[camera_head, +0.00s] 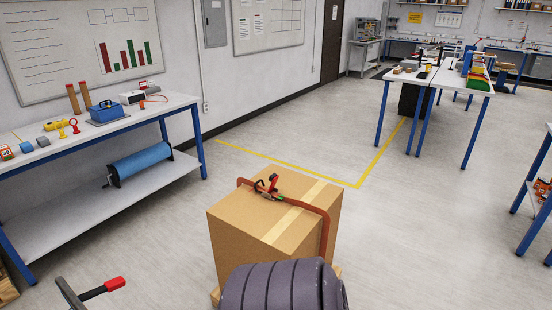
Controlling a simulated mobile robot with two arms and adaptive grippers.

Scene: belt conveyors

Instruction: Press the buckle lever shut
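A brown cardboard box (252,236) stands in the lower middle of the view with a tan tape strip along its top. A reddish-brown strap (305,206) runs over the top and down the near right side. The small dark buckle (267,194) sits on the strap on top of the box. Its red and black lever (273,182) stands raised from the buckle, tilted up. The lower front of the box is partly hidden. Neither of my grippers shows in this view, and nothing touches the lever.
A black bar with a red grip (102,289) shows at the lower left; I cannot tell what it belongs to. A workbench (90,132) with tools and a blue roll (145,164) stands at the left. Yellow-lined floor (290,173) behind the box is clear.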

